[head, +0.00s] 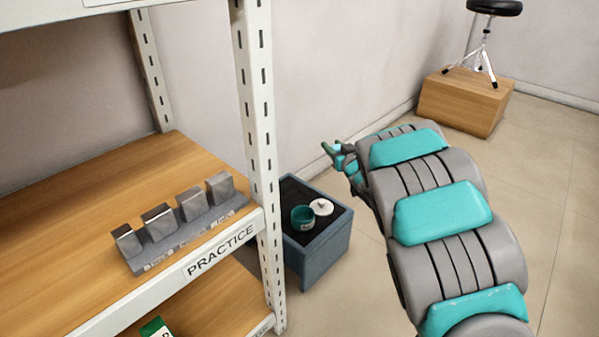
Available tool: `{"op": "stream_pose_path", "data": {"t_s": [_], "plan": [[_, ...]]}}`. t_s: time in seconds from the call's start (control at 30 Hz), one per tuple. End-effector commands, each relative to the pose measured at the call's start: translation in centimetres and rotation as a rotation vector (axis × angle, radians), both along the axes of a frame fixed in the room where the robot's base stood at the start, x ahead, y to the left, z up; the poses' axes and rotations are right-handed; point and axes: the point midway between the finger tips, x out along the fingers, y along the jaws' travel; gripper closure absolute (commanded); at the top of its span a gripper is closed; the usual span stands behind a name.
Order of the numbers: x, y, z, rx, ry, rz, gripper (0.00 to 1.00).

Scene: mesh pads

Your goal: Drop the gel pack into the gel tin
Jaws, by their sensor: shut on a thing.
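The gel tin (303,218) is a small open teal tin with a pale label. It stands upright on the dark top of a blue-grey box stand, and its inside looks dark. My gripper (334,152) is in the air above and beyond the tin, a little to its right in the picture. It is shut on a small dark green thing, which I take to be the gel pack (327,147). The pack is tiny here and its outline is partly hidden by the fingers. My arm reaches in from the lower right.
A white round lid (321,207) lies right beside the tin. The blue-grey stand (318,257) is close to the shelf's white upright (254,110). Metal blocks (190,204) sit in a row on the wooden shelf (60,215). A stool on a wooden box (462,105) is far off.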

Motion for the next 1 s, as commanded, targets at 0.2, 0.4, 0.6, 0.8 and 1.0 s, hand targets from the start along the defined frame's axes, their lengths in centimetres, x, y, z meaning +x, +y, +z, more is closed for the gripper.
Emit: {"op": "stream_pose_path", "data": {"t_s": [0.2,0.4,0.6,0.8,1.0], "plan": [[-1.2,5.7,-3.4,0.008,0.003,0.223,1.0],[-3.2,9.2,-5.8,0.005,-0.002,0.391,1.0],[-5.0,10.9,-7.7,0.002,0.0,0.487,1.0],[-5.5,11.3,-8.6,0.0,-0.002,0.512,1.0],[-5.5,11.3,-10.1,-0.001,-0.002,0.513,1.0]]}}
